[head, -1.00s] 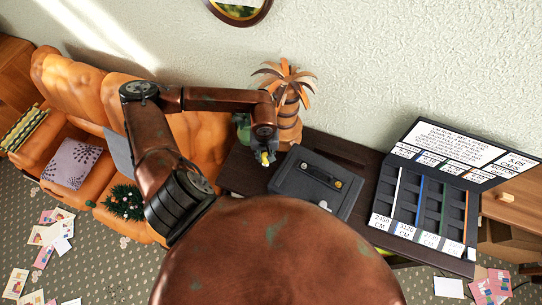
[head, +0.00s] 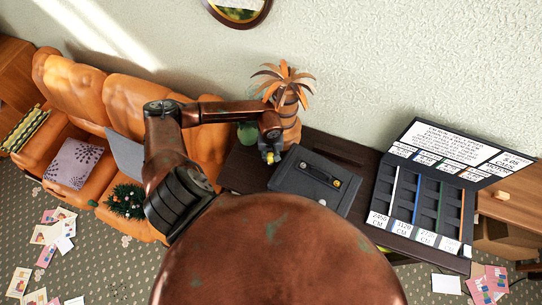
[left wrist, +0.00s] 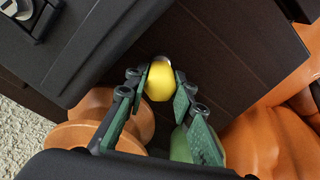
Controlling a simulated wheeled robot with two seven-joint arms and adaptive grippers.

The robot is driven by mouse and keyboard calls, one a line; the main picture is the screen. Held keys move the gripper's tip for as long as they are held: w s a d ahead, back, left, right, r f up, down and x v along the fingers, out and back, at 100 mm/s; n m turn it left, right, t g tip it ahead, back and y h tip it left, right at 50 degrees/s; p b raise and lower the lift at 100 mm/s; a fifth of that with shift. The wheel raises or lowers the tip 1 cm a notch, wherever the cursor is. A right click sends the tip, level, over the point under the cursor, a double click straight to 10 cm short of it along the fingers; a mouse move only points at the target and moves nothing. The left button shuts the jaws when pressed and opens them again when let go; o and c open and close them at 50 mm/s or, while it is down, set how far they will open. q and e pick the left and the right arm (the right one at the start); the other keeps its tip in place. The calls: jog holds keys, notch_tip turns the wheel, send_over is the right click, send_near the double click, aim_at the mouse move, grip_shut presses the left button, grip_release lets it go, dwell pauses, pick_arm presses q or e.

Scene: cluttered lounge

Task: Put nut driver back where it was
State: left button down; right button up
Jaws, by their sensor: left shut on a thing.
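My left gripper (head: 269,155) is shut on a yellow-handled tool, which I take to be the nut driver. Its yellow part (left wrist: 160,82) shows between the two green-padded fingers in the left wrist view. The rest of the tool is mostly hidden, and a small metal-looking bit shows beyond the yellow. The gripper is over the left part of the dark table (head: 243,172), just left of a black case (head: 300,188) with a handle. I cannot tell whether the tool touches the table. My right gripper is not in view.
An orange palm-shaped ornament (head: 289,105) and a green vase (head: 247,133) stand behind the gripper. An open black display box (head: 428,205) with labelled slots and thin rods is on the table's right. An orange sofa (head: 90,90) stands left.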

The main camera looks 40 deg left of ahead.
pick_arm(q)
jog(key=shift+f, duration=0.1)
jog(key=c, duration=1.7)
grip_release()
jog(key=shift+o, duration=0.2)
jog(key=shift+r, duration=0.5)
notch_tip(320, 180, up, 10)
jog(key=shift+s+d+r+b, duration=0.1)
jog(key=shift+r+b, duration=0.1)
jog(key=shift+b, duration=0.85)
jog(key=shift+r, duration=0.45)
